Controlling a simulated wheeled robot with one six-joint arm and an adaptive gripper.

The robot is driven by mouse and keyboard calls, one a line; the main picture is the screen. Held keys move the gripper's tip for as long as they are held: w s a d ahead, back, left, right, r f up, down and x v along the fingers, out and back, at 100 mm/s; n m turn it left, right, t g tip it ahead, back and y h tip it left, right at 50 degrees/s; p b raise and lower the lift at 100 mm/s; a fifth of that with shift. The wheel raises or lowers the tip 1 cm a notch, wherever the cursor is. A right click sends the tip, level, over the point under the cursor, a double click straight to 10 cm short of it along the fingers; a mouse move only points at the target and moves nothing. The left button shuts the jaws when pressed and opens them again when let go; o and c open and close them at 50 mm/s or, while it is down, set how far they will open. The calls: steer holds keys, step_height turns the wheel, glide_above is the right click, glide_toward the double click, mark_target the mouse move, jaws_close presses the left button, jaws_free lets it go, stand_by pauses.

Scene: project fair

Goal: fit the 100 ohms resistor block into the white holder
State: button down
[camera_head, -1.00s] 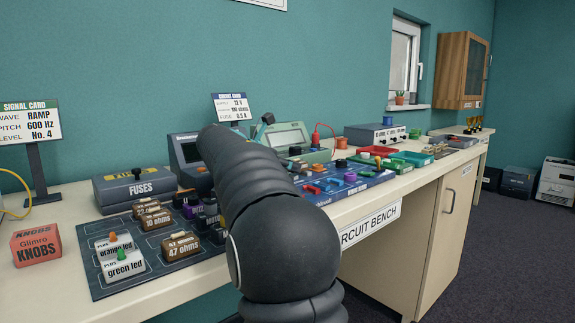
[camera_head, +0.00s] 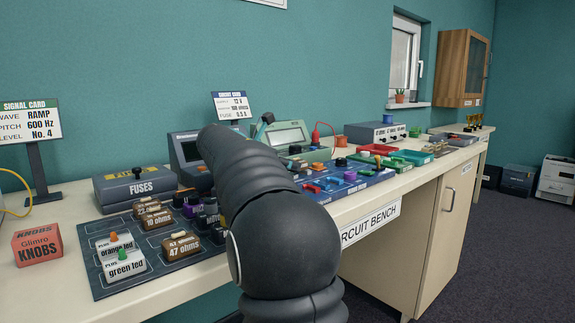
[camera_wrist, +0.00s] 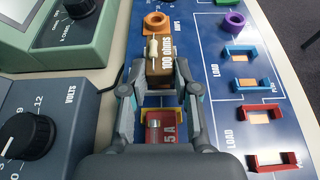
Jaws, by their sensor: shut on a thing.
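The brown block marked 100 ohms (camera_wrist: 172,66), with a pale peg on top, is between the fingertips of my gripper (camera_wrist: 160,90). My gripper is shut on it, over the blue circuit board (camera_wrist: 190,30), below an orange ring in the wrist view. I make out no white holder; the block and fingers hide the board beneath, so I cannot tell whether the block is seated or held above. A red fuse block (camera_wrist: 160,137) sits in a yellow holder between the finger bases. In the head view my arm hides the gripper and block.
An orange ring (camera_wrist: 157,22) and purple ring (camera_wrist: 232,21) stand beyond. A volts meter (camera_wrist: 40,130) and green instrument (camera_wrist: 75,35) stand close on the left. Other blocks lie on the dark mat (camera_head: 155,275).

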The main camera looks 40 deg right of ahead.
steer(key=shift+f, duration=0.4)
stand_by(0.3)
steer(key=shift+c, duration=1.4)
jaws_free()
steer(key=shift+r, duration=0.1)
steer(key=shift+r+p, duration=0.85)
steer(key=shift+r, duration=3.1)
